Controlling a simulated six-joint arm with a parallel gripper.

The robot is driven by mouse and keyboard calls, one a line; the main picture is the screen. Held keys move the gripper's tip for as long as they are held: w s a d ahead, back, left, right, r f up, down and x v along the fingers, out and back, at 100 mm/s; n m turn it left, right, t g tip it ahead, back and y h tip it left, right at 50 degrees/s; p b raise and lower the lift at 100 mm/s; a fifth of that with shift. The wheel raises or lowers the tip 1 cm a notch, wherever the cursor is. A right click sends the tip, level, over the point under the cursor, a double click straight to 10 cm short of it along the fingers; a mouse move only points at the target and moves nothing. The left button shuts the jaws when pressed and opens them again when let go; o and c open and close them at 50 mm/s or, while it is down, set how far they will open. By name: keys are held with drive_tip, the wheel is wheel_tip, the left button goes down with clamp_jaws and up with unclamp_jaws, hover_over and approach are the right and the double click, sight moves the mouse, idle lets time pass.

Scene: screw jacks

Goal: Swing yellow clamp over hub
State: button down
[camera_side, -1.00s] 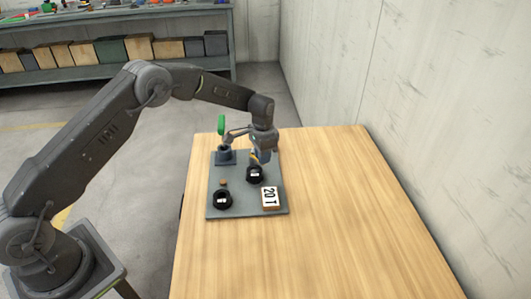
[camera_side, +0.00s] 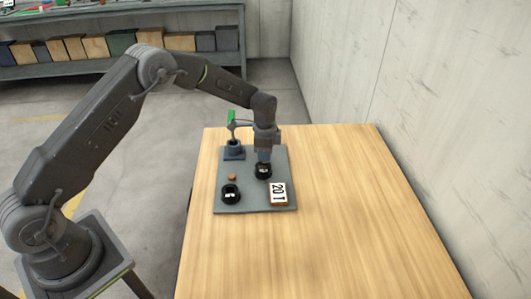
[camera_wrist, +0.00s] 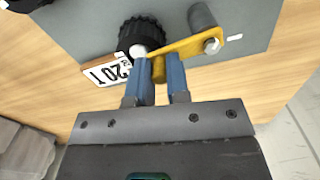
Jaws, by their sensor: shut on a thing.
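The yellow clamp (camera_wrist: 187,48) is a flat arm bolted at its right end in the wrist view, with a stubby yellow peg. My gripper (camera_wrist: 160,68) is shut on that peg, one blue finger each side. The black ribbed hub (camera_wrist: 140,34) has a pale round top. The clamp's left end reaches the hub's edge in this view; whether it lies over the hub or touches it, I cannot tell. In the side view my gripper (camera_side: 264,157) points down just above the hub (camera_side: 263,172), and the clamp is hidden there.
A 20T card (camera_side: 279,193) lies beside the hub on the grey plate (camera_side: 252,205). A second black hub (camera_side: 231,194), a small brown knob (camera_side: 231,177) and a blue-grey post base (camera_side: 234,151) stand left. A green upright piece (camera_side: 231,117) rises behind. The wooden table (camera_side: 340,220) is clear to the right.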

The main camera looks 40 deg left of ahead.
drive_tip(key=c, duration=1.1)
unclamp_jaws()
drive_tip(key=shift+r, duration=0.1)
wheel_tip(320, 180, up, 14)
